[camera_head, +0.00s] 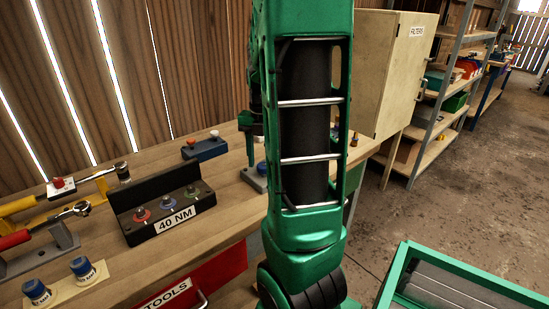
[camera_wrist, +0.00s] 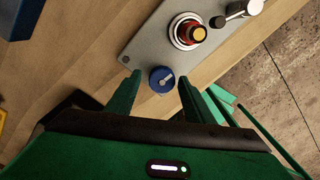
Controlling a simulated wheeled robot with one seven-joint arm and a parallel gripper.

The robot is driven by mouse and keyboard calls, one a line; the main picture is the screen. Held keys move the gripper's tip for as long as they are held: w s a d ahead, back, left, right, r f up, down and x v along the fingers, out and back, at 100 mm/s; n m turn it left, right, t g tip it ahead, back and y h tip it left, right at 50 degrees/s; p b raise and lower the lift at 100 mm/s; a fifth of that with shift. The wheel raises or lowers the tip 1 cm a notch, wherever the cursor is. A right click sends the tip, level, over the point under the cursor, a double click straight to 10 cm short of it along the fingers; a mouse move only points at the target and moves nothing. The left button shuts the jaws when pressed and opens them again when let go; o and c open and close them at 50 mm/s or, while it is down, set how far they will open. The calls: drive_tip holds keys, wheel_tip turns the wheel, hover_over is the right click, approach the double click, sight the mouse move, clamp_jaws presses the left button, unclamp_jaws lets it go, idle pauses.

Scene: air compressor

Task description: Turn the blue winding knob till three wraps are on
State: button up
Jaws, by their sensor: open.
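The blue winding knob (camera_wrist: 162,80) is round with a pale mark on its face. It sits at the near end of a grey plate (camera_wrist: 150,38) on the wooden bench. In the wrist view my green gripper (camera_wrist: 159,84) is open, with one finger on each side of the knob; I cannot tell whether either finger touches it. In the head view my gripper (camera_head: 249,142) points down over the bench, and the plate (camera_head: 250,181) and knob (camera_head: 261,168) are partly hidden behind my arm. No wraps can be made out.
A red and orange part on a white ring (camera_wrist: 189,32) and a black and silver fitting (camera_wrist: 236,12) stand on the plate. The bench also holds a blue block (camera_head: 205,149), a black "40 NM" box (camera_head: 160,208) and torque wrenches (camera_head: 45,240) to the left.

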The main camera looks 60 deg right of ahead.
drive_tip(key=shift+r, duration=3)
wheel_tip(320, 180, up, 11)
drive_tip(key=shift+f, duration=0.15)
drive_tip(key=shift+a, duration=0.1)
drive_tip(key=s+a+f+m, duration=0.7)
drive_tip(key=a+m, duration=0.1)
drive_tip(key=m, duration=0.6)
drive_tip(key=s+a+f+m, duration=0.7)
drive_tip(key=a+m, duration=0.2)
drive_tip(key=m, duration=0.5)
drive_tip(key=shift+f+m, duration=0.3)
drive_tip(key=shift+f, duration=0.1)
